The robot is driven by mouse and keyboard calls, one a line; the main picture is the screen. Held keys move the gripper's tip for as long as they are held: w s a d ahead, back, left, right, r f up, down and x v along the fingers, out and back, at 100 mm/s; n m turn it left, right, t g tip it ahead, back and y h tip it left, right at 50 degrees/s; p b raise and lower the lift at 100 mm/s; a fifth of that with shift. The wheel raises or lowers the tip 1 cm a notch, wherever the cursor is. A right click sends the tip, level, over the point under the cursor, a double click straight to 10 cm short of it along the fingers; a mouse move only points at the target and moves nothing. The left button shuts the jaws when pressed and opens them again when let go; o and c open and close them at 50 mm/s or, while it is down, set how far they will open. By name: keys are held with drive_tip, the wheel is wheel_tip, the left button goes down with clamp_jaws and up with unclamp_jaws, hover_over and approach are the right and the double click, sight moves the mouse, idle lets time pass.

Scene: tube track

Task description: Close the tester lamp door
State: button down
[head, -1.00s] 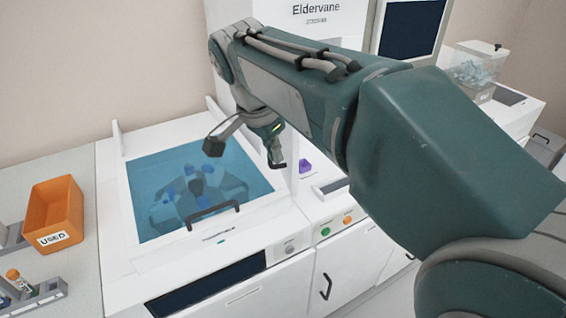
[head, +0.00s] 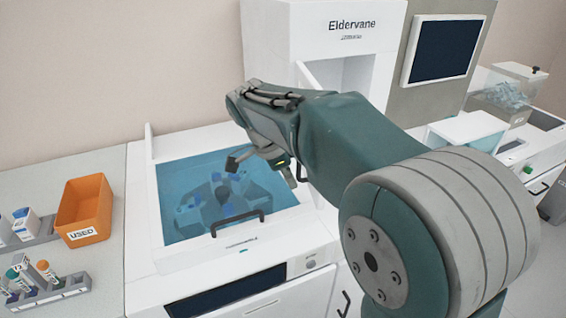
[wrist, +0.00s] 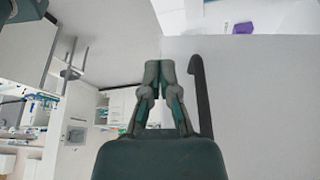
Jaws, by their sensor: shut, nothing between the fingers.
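The white tester (head: 352,22) labelled "Eldervane" stands behind my arm in the head view. Its door stands open as a pale panel (head: 318,78), mostly hidden by my arm; it fills the right of the wrist view (wrist: 265,105). A dark bar handle (wrist: 203,100) is on the panel, and a bit of it shows in the head view (head: 300,173). My gripper (wrist: 160,66) is shut and empty, just left of the handle in the wrist view. It also shows in the head view (head: 292,182); whether it touches the door I cannot tell.
A machine with a blue see-through lid (head: 180,177) and dark handle is below and left of my gripper. An orange "USED" bin (head: 84,208) and tube racks (head: 45,287) stand on the left counter. A purple item (wrist: 243,28) lies beyond the panel.

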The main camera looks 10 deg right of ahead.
sight(318, 196)
drive_tip(key=shift+d+f, duration=0.2)
drive_tip(key=shift+d, duration=0.95)
drive_tip(key=shift+d+f, duration=0.15)
drive_tip(key=shift+d, duration=0.95)
